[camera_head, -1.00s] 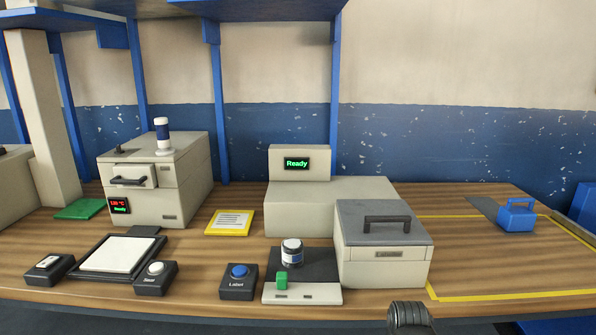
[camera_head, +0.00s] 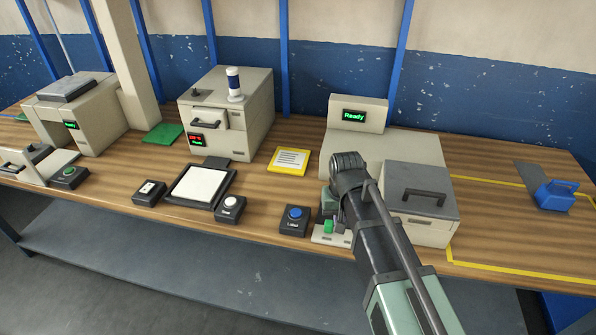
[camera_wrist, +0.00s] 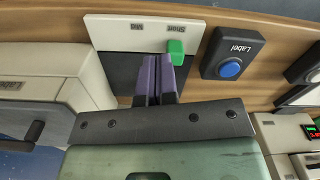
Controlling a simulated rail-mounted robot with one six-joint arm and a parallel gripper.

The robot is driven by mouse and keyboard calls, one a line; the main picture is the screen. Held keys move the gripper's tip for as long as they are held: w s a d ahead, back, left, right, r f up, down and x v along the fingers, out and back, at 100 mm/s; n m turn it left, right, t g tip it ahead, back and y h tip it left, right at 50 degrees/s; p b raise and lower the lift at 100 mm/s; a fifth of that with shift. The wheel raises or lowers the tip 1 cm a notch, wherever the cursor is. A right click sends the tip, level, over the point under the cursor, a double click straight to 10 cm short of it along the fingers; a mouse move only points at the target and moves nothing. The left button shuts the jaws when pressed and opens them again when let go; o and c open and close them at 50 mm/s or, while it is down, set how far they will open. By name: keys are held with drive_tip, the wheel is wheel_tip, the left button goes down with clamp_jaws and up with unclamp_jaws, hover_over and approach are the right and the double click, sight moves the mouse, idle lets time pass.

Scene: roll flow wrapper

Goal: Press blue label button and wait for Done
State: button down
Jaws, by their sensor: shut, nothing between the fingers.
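The blue Label button (camera_head: 295,213) sits on a dark box near the front of the table, left of the labeler. In the wrist view the blue button (camera_wrist: 230,68) is to the right of my gripper (camera_wrist: 158,65), whose purple fingers are together and empty. The fingers are over the labeler's dark bed, beside the green knob (camera_wrist: 176,50), and apart from the button. The labeler screen (camera_head: 354,115) reads "Ready" in green. In the head view my arm hides most of the labeler's front bed; the jar seen there earlier is hidden now.
The labeler's grey-lidded box (camera_head: 421,190) stands right of my arm. A white-button box (camera_head: 230,206) marked Seal and a black-framed pad (camera_head: 198,186) lie left of the Label button. A yellow card (camera_head: 289,160) lies behind it. The space above the Label button looks clear.

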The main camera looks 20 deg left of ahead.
wheel_tip(320, 180, up, 9)
drive_tip(key=p, duration=0.5)
hover_over(297, 213)
drive_tip(key=s+d, duration=0.2)
drive_tip(key=d, duration=0.1)
drive_tip(key=shift+w+a+f+m, duration=0.65)
drive_tip(key=shift+w+a+m, duration=0.4)
drive_tip(key=shift+a+m, duration=0.45)
wheel_tip(297, 213, down, 14)
drive_tip(key=b, duration=1.5)
drive_tip(key=shift+a+f, duration=0.1)
drive_tip(key=shift+f, duration=0.05)
